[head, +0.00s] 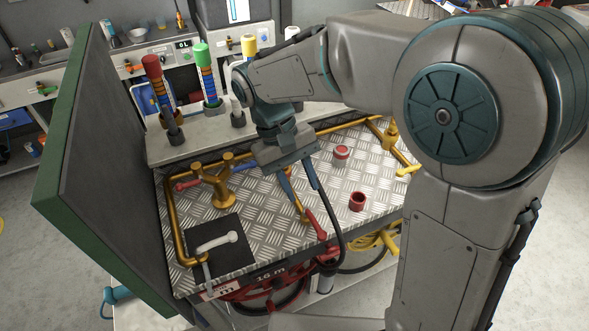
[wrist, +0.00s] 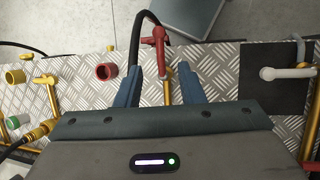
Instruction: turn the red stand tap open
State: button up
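The red stand tap shows in the wrist view (wrist: 156,45) as a red head and lever on a thin gold stem. In the head view its red part (head: 317,225) is at the front of the ribbed metal deck (head: 325,205). My gripper (head: 302,192) is over the deck, pointing down, with its blue fingers apart. In the wrist view my gripper (wrist: 162,88) has the gold stem between its fingers in the picture, with the red head just beyond the tips. I see no clear contact. The lever's exact angle is hard to tell.
A red cup (head: 357,201) stands right of my gripper, and a red and white cap (head: 341,152) behind it. A white tap (head: 217,242) is on a black mat. Gold pipes (head: 220,183) and a green-edged panel (head: 75,145) border the left. A black hose curves close to the red tap.

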jog(key=shift+v, duration=1.65)
